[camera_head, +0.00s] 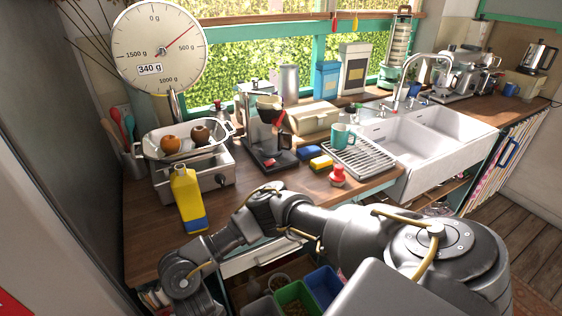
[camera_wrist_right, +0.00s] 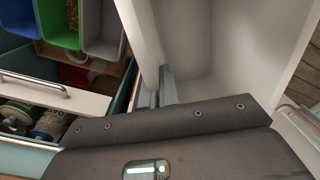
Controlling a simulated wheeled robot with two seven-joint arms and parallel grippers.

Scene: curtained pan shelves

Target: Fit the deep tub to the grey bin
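The grey bin (camera_wrist_right: 106,34) shows at the top left in the wrist view, beside a green bin; its inside is mostly cut off. In the head view the grey bin (camera_head: 264,307) is at the bottom edge, left of the green one. A deep white open-topped hollow (camera_wrist_right: 205,60) fills the right of the wrist view; I cannot tell whether it is the deep tub or part of the cabinet. My right gripper (camera_wrist_right: 163,95) is at the edge of this hollow; its fingertips do not show clearly. My left gripper is out of view.
A green bin (camera_head: 296,297) and a blue bin (camera_head: 322,287) sit below the counter. A drawer with a metal handle (camera_wrist_right: 34,82) holds jars. The wooden counter (camera_head: 150,232) carries a scale (camera_head: 160,48), a yellow bottle (camera_head: 188,197) and a dish rack (camera_head: 358,158).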

